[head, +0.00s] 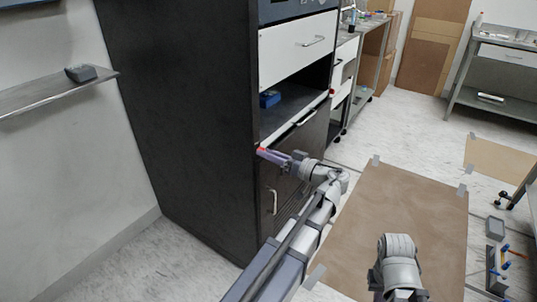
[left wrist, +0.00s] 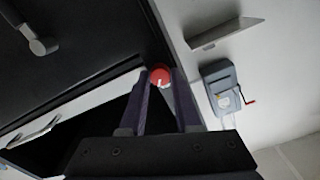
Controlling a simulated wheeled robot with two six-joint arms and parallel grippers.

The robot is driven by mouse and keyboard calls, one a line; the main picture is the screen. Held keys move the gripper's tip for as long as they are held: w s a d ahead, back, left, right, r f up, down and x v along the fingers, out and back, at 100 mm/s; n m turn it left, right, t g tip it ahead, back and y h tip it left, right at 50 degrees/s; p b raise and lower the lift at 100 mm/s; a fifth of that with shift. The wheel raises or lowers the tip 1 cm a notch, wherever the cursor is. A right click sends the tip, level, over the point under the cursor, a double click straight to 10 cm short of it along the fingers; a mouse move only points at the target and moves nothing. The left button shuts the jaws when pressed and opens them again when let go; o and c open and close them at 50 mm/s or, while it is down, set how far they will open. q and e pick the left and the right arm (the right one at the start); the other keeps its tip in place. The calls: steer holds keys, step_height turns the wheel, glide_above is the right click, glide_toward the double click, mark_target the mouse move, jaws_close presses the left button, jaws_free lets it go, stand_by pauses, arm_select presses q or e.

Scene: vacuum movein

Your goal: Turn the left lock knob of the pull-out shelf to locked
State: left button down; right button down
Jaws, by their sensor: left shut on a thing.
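The left lock knob (left wrist: 159,76) is red with a pale mark on its face. It sits at the left front of the pull-out shelf (head: 283,128), by the dark cabinet's edge. In the left wrist view my left gripper (left wrist: 160,82) has one finger on each side of the knob and is shut on it. In the head view the left gripper (head: 266,152) reaches the cabinet's front corner, and its fingertips mostly hide the knob. The exact knob angle is hard to tell. Part of my right arm shows at the lower right; its gripper is not visible.
The dark cabinet (head: 190,120) has a white drawer (head: 297,48) above an open bay with a blue box (head: 270,99). Another red knob (head: 332,92) is at the shelf's right end. A wall shelf (head: 55,92) is on the left. A brown mat (head: 400,215) covers the floor.

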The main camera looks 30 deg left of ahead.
arm_select(q)
steer(key=m, duration=1.1)
steer(key=shift+m, duration=0.4)
stand_by(0.4)
steer(key=c, duration=0.6)
jaws_free()
